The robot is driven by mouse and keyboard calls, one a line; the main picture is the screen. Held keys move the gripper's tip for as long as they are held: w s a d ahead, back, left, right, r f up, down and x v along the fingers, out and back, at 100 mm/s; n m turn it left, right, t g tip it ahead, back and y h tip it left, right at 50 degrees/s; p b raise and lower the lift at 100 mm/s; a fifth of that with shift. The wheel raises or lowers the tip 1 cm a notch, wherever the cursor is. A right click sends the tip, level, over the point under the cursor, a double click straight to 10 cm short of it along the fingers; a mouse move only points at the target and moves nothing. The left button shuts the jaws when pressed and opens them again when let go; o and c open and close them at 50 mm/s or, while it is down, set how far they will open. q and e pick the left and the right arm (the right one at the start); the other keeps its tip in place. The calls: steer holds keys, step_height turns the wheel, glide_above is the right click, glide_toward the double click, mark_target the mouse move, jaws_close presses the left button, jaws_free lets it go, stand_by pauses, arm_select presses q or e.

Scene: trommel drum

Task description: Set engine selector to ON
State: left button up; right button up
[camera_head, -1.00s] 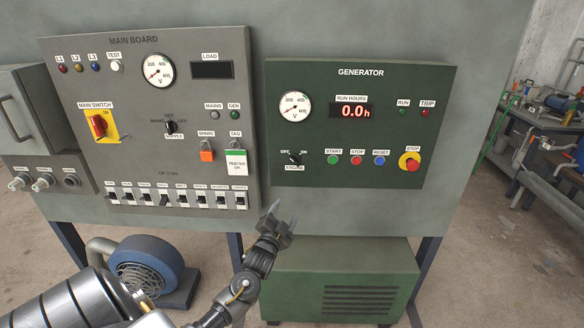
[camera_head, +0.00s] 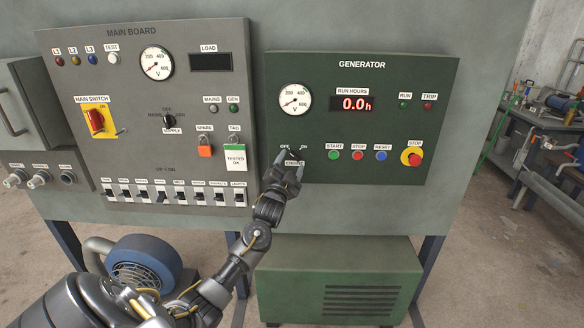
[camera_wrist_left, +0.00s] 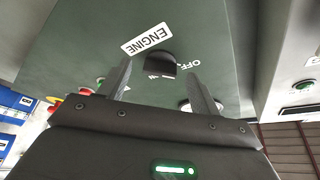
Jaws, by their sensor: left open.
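The engine selector is a black rotary knob on the green generator panel (camera_head: 440,120). In the head view the knob is mostly hidden by my left gripper (camera_head: 285,165); the OFF and ON labels show above it. In the left wrist view the engine selector (camera_wrist_left: 157,64) sits below the ENGINE label (camera_wrist_left: 146,38), between and beyond the fingertips of my left gripper (camera_wrist_left: 160,85). The fingers are apart and the gripper is open. I cannot tell whether either finger touches the knob. My right gripper is not in view.
Start (camera_head: 334,155), stop (camera_head: 358,155) and reset (camera_head: 381,155) buttons sit right of the selector, with a red emergency stop (camera_head: 414,158) beyond. The grey main board (camera_head: 100,150) with its switches is on the left. A green box (camera_head: 340,250) stands below.

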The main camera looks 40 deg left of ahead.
arm_select(q)
steer(key=shift+w+a, duration=0.2)
steer(key=shift+w, duration=0.2)
steer(key=shift+w+a+r, duration=0.1)
steer(key=shift+w+r, duration=0.15)
steer(key=shift+w, duration=0.05)
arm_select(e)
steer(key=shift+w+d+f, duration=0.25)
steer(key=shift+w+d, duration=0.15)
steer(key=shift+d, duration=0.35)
arm_select(q)
steer(key=shift+c, duration=0.3)
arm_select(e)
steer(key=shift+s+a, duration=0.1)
